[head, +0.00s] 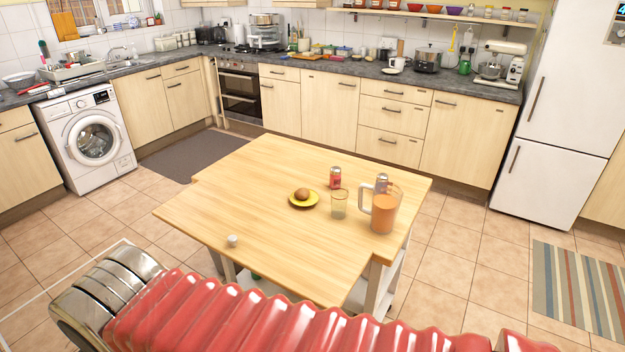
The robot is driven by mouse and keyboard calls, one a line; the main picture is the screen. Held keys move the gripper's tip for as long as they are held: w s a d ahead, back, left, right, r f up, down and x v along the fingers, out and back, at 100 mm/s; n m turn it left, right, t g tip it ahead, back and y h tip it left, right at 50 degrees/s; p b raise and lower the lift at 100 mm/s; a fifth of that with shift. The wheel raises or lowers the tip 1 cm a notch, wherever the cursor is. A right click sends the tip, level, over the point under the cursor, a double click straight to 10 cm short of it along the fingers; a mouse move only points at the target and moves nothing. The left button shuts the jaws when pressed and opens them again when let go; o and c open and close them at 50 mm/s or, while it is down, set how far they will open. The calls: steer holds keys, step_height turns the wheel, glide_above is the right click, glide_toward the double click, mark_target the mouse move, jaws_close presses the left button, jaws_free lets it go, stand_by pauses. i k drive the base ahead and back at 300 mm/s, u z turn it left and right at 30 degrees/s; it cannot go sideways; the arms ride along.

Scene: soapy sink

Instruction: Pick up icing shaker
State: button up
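Two small shakers with silvery tops stand on the wooden table, and I cannot tell for sure which is the icing shaker. One is a red and pale shaker (335,178), upright behind a clear glass. The other is a pale shaker (381,181), partly hidden behind a jug. My gripper is not in view. A red ribbed part with a metal end, probably my own arm, crosses the bottom of the head view.
The jug (383,212) of orange liquid stands near the table's right edge, with the glass (339,205) to its left. A yellow plate (303,204) bears a round brown item. A small white cup (232,240) sits front left. The table's left part (225,195) is clear.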

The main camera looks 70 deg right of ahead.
mark_target(335, 172)
steer(key=u, duration=0.35)
steer(key=i, duration=1.25)
steer(key=z, duration=2.7)
